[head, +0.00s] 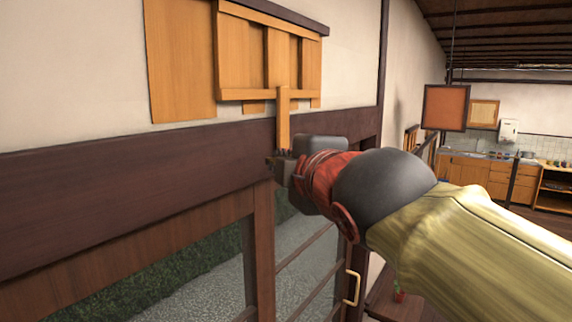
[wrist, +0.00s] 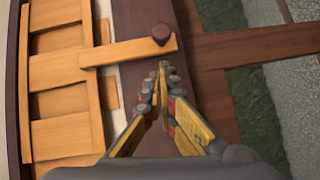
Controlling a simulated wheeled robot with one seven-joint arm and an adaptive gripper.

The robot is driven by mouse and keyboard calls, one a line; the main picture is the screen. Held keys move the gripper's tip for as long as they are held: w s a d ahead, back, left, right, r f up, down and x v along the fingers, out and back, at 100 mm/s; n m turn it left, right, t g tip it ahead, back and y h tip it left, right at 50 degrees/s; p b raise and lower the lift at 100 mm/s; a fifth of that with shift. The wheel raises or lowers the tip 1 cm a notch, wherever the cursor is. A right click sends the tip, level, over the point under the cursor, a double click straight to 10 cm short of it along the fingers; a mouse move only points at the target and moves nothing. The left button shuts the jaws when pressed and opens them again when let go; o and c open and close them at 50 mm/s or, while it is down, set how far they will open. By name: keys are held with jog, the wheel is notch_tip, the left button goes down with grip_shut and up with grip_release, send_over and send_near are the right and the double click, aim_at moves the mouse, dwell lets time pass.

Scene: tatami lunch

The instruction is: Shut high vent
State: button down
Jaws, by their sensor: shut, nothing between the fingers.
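The high vent (head: 240,60) is a light wooden slatted panel high on the white wall, under a dark top rail. A light wooden strip (head: 283,115) hangs from its lower part, over the dark beam. In the wrist view the vent (wrist: 62,75) is at the left, and the strip (wrist: 125,52) ends in a dark round knob (wrist: 161,34). My gripper (head: 276,165) is at the strip's lower end in the head view. In the wrist view my gripper (wrist: 163,72) is shut and empty, its tips close to the knob; contact cannot be told.
A dark beam (head: 120,180) runs along the wall below the vent. Beneath it is an opening with posts, bars and a brass handle (head: 353,288), with gravel and hedge outside. A hanging orange board (head: 445,107) and a kitchen counter (head: 465,170) are farther right.

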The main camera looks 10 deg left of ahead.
jog(key=b+v, duration=0.2)
jog(key=v, duration=0.8)
jog(key=s+d+f+m+g+h+b, duration=0.1)
jog(key=d+f+m+g+h+b, duration=0.15)
jog(key=f+m, duration=0.75)
jog(key=s+d+f+m+g+h+b, duration=0.1)
jog(key=s+d+f+g+h, duration=0.15)
jog(key=f, duration=1.45)
jog(key=s+d+f+m+g+h+b, duration=0.1)
jog(key=s+d+f+m+b, duration=0.2)
jog(key=d+f, duration=0.4)
jog(key=s+d+f+m+g+h+b, duration=0.1)
jog(key=s+d+f+m+b, duration=0.2)
jog(key=f, duration=1.5)
jog(key=s+d+f+m+g+h+b, duration=0.1)
jog(key=d+f+m+b, duration=0.4)
jog(key=d+f+b, duration=0.6)
notch_tip(320, 180, down, 3)
jog(key=shift+s+r+m+g, duration=0.25)
jog(key=shift+s+m+g, duration=0.2)
jog(key=shift+s, duration=0.45)
